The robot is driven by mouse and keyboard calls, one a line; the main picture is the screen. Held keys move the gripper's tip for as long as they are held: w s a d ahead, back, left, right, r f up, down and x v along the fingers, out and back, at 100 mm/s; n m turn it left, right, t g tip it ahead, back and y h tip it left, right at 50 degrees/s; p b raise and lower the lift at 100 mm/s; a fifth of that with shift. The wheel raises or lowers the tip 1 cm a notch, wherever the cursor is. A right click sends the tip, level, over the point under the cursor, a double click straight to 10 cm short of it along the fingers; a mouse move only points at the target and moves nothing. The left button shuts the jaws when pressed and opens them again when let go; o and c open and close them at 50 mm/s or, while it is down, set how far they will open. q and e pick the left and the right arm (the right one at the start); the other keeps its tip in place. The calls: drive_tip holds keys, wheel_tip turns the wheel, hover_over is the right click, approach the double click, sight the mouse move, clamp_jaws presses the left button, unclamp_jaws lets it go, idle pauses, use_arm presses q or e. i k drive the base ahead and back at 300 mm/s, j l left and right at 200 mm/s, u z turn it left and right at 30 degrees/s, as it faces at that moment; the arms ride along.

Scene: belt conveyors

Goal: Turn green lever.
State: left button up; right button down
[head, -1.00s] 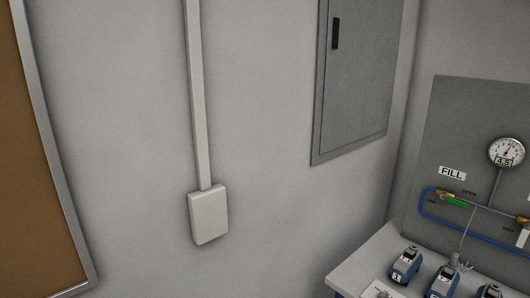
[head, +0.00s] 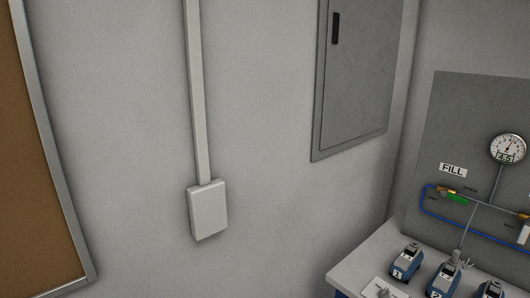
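The green lever (head: 458,198) is at the right, on a brass valve (head: 443,190) mounted on a grey panel (head: 470,110). It lies along the pipe and slopes slightly down to the right, below a FILL label (head: 453,170). A blue hose (head: 428,212) and a thin pipe run from the valve. Neither of my grippers is in the head view.
A round gauge (head: 508,149) sits above the pipes. A white bench (head: 366,260) below holds several blue-grey devices (head: 405,262). A grey cabinet (head: 355,80), a white wall box (head: 208,210) and a cork board (head: 30,170) are on the walls. No floor shows.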

sight(444, 193)
drive_tip(key=z, duration=1.4)
